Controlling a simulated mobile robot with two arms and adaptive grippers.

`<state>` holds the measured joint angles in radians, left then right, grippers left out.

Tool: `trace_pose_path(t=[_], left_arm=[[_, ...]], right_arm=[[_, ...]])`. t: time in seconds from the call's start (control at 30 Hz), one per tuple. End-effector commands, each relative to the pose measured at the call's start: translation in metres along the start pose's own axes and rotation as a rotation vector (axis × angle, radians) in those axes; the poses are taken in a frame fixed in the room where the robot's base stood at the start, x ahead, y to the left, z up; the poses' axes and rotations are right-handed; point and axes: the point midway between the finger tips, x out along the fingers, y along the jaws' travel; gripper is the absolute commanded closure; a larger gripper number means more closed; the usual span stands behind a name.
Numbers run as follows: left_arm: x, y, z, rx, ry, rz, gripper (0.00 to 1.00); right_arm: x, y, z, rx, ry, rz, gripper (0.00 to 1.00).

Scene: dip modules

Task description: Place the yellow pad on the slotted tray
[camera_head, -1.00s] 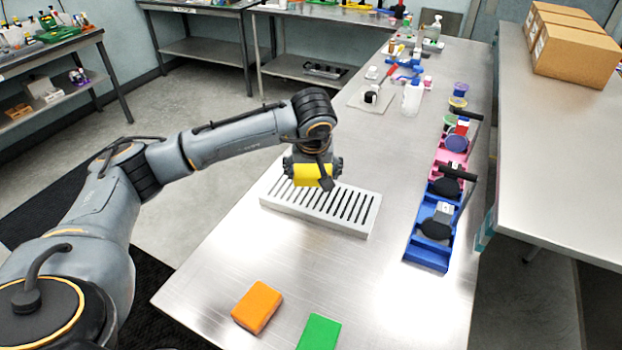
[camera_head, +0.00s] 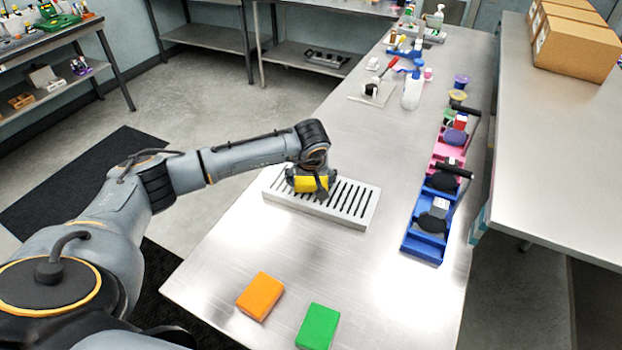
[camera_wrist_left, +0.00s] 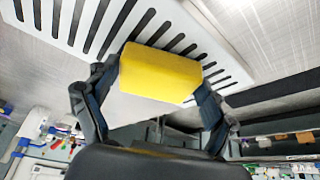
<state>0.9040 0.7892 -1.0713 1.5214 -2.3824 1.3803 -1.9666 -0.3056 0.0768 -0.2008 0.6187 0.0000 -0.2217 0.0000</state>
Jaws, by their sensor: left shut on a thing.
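The yellow pad (camera_head: 311,184) is held between the fingers of my left gripper (camera_head: 312,188), over the left part of the slotted tray (camera_head: 365,212). In the left wrist view the yellow pad (camera_wrist_left: 160,73) sits between both fingers of the left gripper (camera_wrist_left: 150,90), with the tray's slots (camera_wrist_left: 225,62) beyond it. The pad is close to the tray top; I cannot tell whether it touches. The tray is light grey with a row of dark slots and lies on the metal table. My right gripper is not in view.
An orange pad (camera_head: 260,297) and a green pad (camera_head: 318,327) lie at the table's near end. Blue bins (camera_head: 424,245) and pink bins (camera_head: 448,150) line the right edge. A white bottle (camera_head: 412,92) stands farther back. The table between tray and bins is clear.

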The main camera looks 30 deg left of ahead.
Motion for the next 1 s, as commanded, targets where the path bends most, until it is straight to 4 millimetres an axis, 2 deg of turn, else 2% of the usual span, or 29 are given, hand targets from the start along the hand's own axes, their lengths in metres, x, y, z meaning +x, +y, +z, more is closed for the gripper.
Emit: trace_pose_path(t=[0.03,0.07,0.13,0.6,0.63,0.77,1.0], left_arm=[[0.003,0.0,0.001,0.0,0.0,0.0,0.46],[0.003,0.0,0.001,0.0,0.0,0.0,0.14],[0.002,0.0,0.001,0.0,0.0,0.0,0.0],[-0.004,0.0,-0.001,0.0,-0.001,0.0,0.0],[-0.004,0.0,-0.001,0.0,0.001,0.001,0.0],[-0.023,0.0,-0.001,0.001,0.004,0.003,0.0],[-0.076,0.0,0.0,0.002,0.005,0.002,0.0]], right_arm=[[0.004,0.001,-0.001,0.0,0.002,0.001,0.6],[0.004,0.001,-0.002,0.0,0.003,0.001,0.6],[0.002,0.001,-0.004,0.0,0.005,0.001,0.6],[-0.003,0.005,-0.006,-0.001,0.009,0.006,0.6],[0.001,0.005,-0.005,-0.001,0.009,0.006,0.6],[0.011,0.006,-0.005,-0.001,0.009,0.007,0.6],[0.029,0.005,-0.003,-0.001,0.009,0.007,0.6]])
